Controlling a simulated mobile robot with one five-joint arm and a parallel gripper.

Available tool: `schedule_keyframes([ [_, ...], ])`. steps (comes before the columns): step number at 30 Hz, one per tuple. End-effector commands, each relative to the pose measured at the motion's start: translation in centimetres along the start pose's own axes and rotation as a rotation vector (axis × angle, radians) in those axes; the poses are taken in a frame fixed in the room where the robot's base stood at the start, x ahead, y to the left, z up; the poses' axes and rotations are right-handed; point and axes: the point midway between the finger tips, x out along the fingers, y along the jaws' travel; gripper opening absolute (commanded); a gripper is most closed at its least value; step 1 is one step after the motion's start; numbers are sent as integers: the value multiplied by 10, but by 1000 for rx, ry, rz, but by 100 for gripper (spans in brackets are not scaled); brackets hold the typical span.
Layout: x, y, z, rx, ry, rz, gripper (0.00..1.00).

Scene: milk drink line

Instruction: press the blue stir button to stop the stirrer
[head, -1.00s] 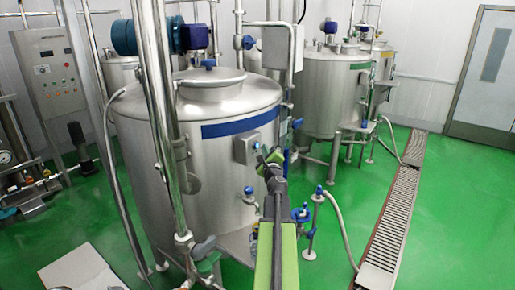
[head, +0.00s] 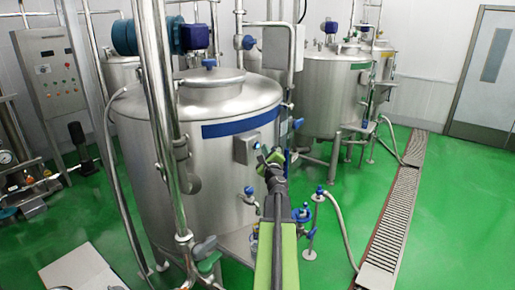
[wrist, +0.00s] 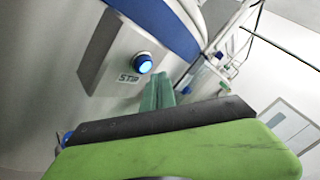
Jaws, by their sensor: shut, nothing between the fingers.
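The blue stir button (wrist: 144,63) glows light blue on a grey control box (wrist: 112,50) with a small label beside it. The box is fixed to the side of the large steel tank (head: 200,175), below its blue band. In the head view the control box (head: 241,150) is just left of my gripper (head: 265,155). My gripper's green fingers (wrist: 158,90) are shut and empty. In the wrist view their tips appear below and right of the button, apart from it in the picture; the depth gap is hard to judge.
A steel pipe (head: 160,120) stands in front of the tank. Valves with blue handles (head: 301,213) and a hose (head: 343,230) are to the right of my arm. Green floor (head: 455,220) is open beyond the drain grate (head: 393,225).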

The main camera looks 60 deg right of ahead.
Motion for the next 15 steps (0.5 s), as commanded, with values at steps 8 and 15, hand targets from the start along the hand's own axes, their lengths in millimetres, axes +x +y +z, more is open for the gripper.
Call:
schedule_keyframes([
  [8,0,0,0,0,0,0,0],
  [15,5,3,3,0,0,0,0],
])
